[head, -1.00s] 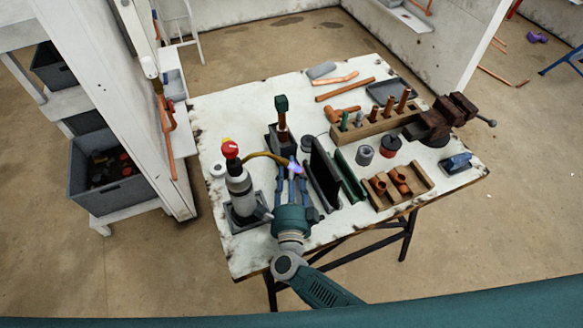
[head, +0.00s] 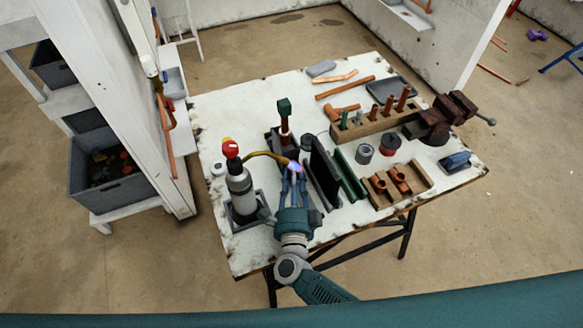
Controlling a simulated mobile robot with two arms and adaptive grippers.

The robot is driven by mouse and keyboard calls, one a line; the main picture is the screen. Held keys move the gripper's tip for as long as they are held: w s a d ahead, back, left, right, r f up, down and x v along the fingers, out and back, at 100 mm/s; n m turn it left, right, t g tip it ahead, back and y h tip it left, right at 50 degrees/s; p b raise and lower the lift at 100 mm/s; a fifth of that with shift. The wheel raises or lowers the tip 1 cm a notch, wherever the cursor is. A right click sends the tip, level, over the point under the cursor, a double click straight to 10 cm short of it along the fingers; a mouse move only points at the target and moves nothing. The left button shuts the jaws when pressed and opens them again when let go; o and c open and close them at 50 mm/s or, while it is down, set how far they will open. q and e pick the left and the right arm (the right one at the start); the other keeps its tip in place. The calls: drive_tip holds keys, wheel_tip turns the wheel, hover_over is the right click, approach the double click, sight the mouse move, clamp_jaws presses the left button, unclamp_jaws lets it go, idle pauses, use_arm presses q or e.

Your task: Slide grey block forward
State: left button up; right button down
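A grey block (head: 321,68) with rounded ends lies flat near the back edge of the white worktable (head: 236,115). My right gripper (head: 293,178) is over the front left part of the table, well in front of the block and apart from it. It points away from me, between the red-capped torch and an upright black plate. Its blue fingers sit close together, and the bright torch tip overlaps them, so any gap or contact there is unclear. My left gripper is not in the head view.
The torch (head: 240,187) stands close left of my gripper, its brass tube curving across. The black plate (head: 325,172) and green plate (head: 350,176) stand right. Copper pipes (head: 345,88), a wooden rack (head: 376,124) and a vise (head: 448,113) lie beyond. The back left tabletop is clear.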

drive_tip(key=s+d, duration=0.1)
drive_tip(key=s, duration=0.2)
drive_tip(key=s+d+p, duration=0.1)
drive_tip(key=s, duration=0.3)
drive_tip(key=s+d, duration=0.2)
drive_tip(key=s, duration=0.2)
drive_tip(key=shift+s+r, duration=0.25)
drive_tip(key=shift+r, duration=0.05)
drive_tip(key=shift+f, duration=0.1)
drive_tip(key=c, duration=1.7)
unclamp_jaws()
drive_tip(key=shift+o, duration=0.9)
drive_tip(key=shift+s, duration=0.3)
drive_tip(key=shift+s+f, duration=0.1)
drive_tip(key=shift+s, duration=0.1)
drive_tip(key=s, duration=1.1)
drive_tip(key=shift+s+a, duration=0.3)
drive_tip(key=shift+a, duration=0.15)
